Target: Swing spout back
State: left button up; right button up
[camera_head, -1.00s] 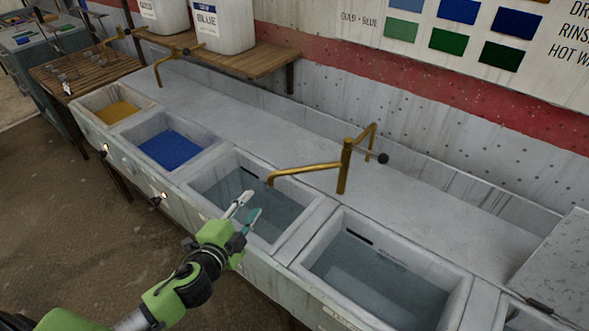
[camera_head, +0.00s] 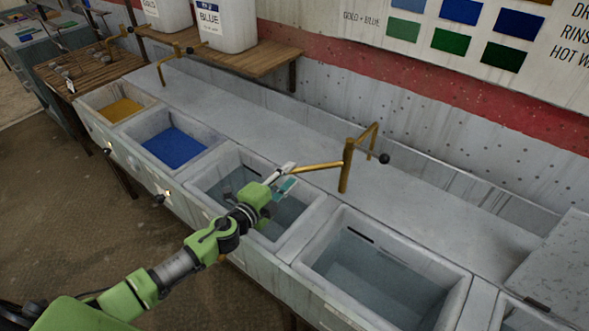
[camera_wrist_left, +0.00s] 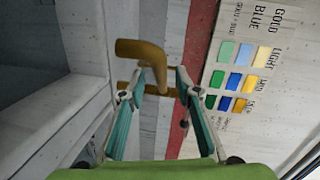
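The brass spout (camera_head: 318,166) reaches left from its upright post (camera_head: 346,168) over the edge of a water-filled basin (camera_head: 225,172). Its end is hidden behind my left gripper (camera_head: 288,175) in the head view. In the left wrist view the spout's bent end (camera_wrist_left: 140,48) shows just ahead of the fingertips, in line with the gap between them. My left gripper (camera_wrist_left: 160,88) is open, with its teal-padded fingers apart. I cannot tell whether a finger touches the spout. My right gripper is not in view.
A second basin (camera_head: 385,275) lies to the right. Basins of blue dye (camera_head: 174,147) and yellow dye (camera_head: 120,109) lie left. A black-knobbed lever (camera_head: 384,158) sits behind the post. Another brass tap (camera_head: 170,62) stands farther back. The counter (camera_head: 420,205) right of the post is clear.

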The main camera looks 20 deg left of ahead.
aim_at(295, 172)
pick_arm(q)
jog(key=shift+x, duration=1.75)
grip_shut()
